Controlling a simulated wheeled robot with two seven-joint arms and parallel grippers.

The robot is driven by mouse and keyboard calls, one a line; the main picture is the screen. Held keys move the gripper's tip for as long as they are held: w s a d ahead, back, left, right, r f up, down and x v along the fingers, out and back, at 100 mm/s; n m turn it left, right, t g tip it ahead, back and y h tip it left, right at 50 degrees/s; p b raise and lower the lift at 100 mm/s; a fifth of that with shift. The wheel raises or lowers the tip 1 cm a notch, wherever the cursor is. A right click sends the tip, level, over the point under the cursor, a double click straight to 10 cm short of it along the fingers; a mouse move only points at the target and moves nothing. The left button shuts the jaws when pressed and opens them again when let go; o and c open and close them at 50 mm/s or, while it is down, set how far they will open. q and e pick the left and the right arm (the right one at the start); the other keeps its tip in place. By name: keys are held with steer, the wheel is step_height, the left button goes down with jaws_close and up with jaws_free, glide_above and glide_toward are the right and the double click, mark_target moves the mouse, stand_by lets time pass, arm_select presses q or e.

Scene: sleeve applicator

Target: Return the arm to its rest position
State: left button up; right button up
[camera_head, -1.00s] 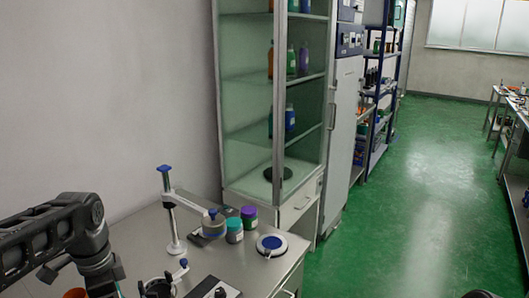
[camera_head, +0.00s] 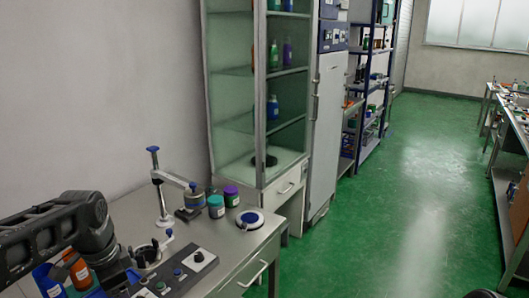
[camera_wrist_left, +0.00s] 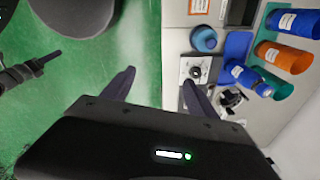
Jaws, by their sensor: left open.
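My left arm (camera_head: 60,235) comes in from the left in the head view, bent down at its joint over the bench; its gripper is hidden there. In the left wrist view my left gripper (camera_wrist_left: 158,78) is open with nothing between its fingers. The fingers straddle the bench edge, one over the green floor and one near a control panel with a black knob (camera_wrist_left: 195,73). In the head view the panel (camera_head: 180,275) lies on the bench front. My right gripper cannot be made out.
The steel bench (camera_head: 235,262) holds a stand with a swing arm (camera_head: 163,190), lidded jars (camera_head: 216,206) and a round blue-and-white pad (camera_head: 250,219). Blue and orange cylinders (camera_head: 78,270) stand near my arm. A glass cabinet (camera_head: 230,95) stands behind. Green floor (camera_head: 400,190) is open at right.

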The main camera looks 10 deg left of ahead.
arm_select(q)
steer(key=w+d+f+n+t, duration=0.3)
steer(key=w+d+f, duration=0.2)
steer(key=w, duration=0.2)
steer(key=w+d+f+n+t+h, duration=0.1)
steer(key=d+f+n+h, duration=0.25)
steer(key=d+f, duration=0.85)
steer(key=s+d+f+n, duration=0.35)
steer(key=s+f, duration=0.25)
steer(key=f, duration=0.6)
steer(key=s+d+f+g, duration=0.2)
steer(key=s+d+f, duration=0.2)
steer(key=s, duration=0.5)
steer(key=s+d+f+g, duration=0.2)
steer(key=s+d+f, duration=0.2)
steer(key=s, duration=0.5)
step_height(320, 180, down, 2)
steer(key=shift+s+d+g+h, duration=0.15)
steer(key=shift+s+g+h, duration=0.05)
steer(key=shift+g+h, duration=0.2)
